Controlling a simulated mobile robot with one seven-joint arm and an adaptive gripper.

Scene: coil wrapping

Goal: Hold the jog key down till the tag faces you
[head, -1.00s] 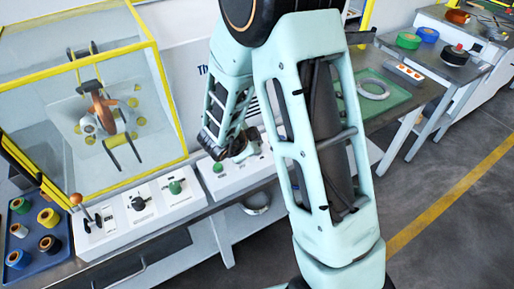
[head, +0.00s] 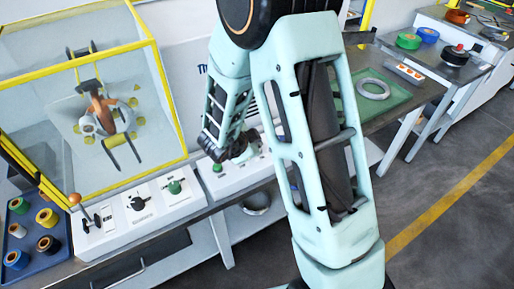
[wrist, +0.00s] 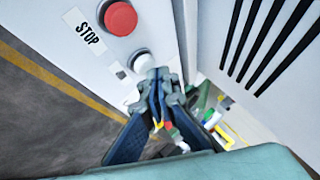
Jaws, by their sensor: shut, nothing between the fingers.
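In the wrist view my gripper (wrist: 157,76) is shut and empty. Its fingertips are at a white round key (wrist: 143,63) on the pale control panel and cover part of it; I take this for the jog key. Contact and how far it is pressed cannot be told. In the head view the coil (head: 103,112) sits on the machine inside a clear, yellow-edged enclosure. I cannot make out a tag on it. My arm hides part of the panel there.
A red STOP button (wrist: 121,18) is close beside the white key. A blue tray (head: 33,250) of coloured rolls is at left. A green mat (head: 398,97) with a ring lies at right.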

